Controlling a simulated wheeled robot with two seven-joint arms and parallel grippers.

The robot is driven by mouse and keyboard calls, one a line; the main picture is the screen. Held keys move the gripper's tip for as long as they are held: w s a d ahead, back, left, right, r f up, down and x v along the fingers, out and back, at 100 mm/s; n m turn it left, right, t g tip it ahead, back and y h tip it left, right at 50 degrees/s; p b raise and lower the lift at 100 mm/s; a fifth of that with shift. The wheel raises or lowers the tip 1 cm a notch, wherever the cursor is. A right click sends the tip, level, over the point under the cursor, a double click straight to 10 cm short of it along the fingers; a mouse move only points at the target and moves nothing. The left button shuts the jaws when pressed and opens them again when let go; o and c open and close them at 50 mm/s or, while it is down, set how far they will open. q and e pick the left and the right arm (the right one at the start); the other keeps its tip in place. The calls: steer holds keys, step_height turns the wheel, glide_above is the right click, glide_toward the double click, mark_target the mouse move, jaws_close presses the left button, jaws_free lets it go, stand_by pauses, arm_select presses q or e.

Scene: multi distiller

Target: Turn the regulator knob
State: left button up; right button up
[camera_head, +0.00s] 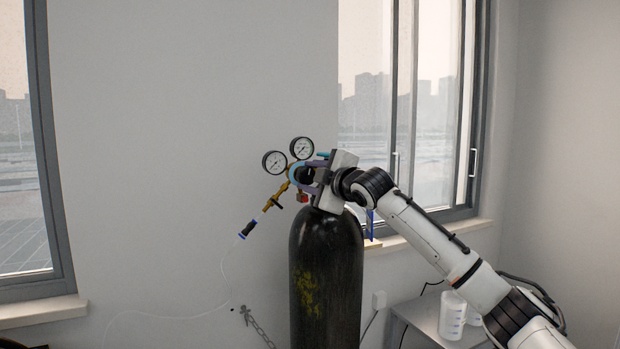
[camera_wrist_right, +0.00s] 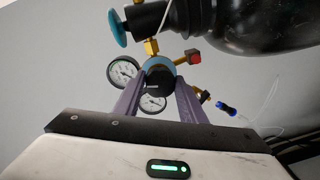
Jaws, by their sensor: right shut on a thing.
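The regulator knob (camera_wrist_right: 159,80) is black and round, in front of a blue ring on the brass regulator (camera_head: 278,194). Two round pressure gauges (camera_head: 302,148) sit on the regulator. My right gripper (camera_head: 302,174) is at the regulator on top of the black gas cylinder (camera_head: 326,265). In the right wrist view its two purple fingers (camera_wrist_right: 160,86) stand on either side of the knob and are shut on it. In the head view the gripper partly hides the knob. My left gripper is not in view.
A thin hose with a blue and black connector (camera_head: 248,229) hangs from the regulator along the wall. A chain (camera_head: 258,329) hangs left of the cylinder. A small table with white containers (camera_head: 452,316) stands at the right, below my arm. Windows lie behind.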

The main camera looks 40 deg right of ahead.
steer(key=shift+n, duration=0.7)
steer(key=o, duration=1.1)
steer(key=shift+c, duration=0.2)
steer(key=b+v, duration=0.4)
steer(key=v, duration=0.6)
steer(key=shift+s+a, duration=0.1)
steer(key=shift+a, duration=0.05)
